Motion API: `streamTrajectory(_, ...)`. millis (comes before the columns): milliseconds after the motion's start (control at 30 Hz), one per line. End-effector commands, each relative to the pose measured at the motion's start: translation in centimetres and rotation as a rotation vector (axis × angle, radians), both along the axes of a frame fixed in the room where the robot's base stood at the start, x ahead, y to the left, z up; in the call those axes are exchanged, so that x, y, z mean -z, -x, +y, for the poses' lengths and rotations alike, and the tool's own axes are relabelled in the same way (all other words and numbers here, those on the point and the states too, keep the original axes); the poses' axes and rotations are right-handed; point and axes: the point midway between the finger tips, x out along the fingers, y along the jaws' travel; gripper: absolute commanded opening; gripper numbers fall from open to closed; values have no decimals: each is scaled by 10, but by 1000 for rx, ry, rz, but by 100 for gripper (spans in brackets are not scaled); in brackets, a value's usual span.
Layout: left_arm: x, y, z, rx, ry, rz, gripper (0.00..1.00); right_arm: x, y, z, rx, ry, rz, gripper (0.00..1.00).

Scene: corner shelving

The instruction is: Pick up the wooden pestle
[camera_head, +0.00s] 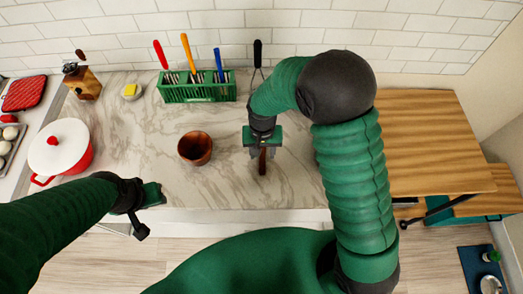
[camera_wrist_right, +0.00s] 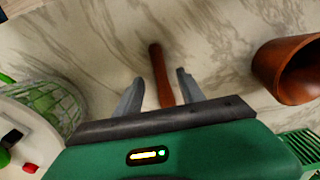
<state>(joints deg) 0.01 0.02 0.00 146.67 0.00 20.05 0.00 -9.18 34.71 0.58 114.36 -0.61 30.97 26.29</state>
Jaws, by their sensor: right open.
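The wooden pestle (camera_head: 262,163) lies on the marble counter below my right gripper (camera_head: 262,150) in the head view. In the right wrist view the brown pestle (camera_wrist_right: 160,72) lies between the two spread grey fingers of the right gripper (camera_wrist_right: 157,88), with its far end beyond the fingertips. The fingers are open, with gaps on both sides of the pestle. The pestle's near end is hidden behind the gripper body. My left gripper (camera_head: 150,197) is over the counter's front edge at the left; its fingers are not clear.
A brown wooden mortar (camera_head: 195,148) stands left of the pestle and also shows in the wrist view (camera_wrist_right: 290,70). A green utensil rack (camera_head: 197,92) stands behind. A red and white pot (camera_head: 62,150) is at the left. Counter around the pestle is clear.

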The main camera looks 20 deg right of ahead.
Motion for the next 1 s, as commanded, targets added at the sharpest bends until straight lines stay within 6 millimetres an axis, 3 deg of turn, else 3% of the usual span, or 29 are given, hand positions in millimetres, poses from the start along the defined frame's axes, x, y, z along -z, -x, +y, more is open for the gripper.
streamTrajectory(300,-15,0,0,0,0,0,36,47,8,3,-2,1,1,46)
streamTrajectory(533,-14,0,0,0,0,0,36,52,5,3,-1,0,-2,46)
streamTrajectory(900,-14,0,0,0,0,0,36,51,6,3,-1,0,-2,0)
streamTrajectory(1000,-14,0,0,0,0,0,36,51,6,3,-1,0,-2,0)
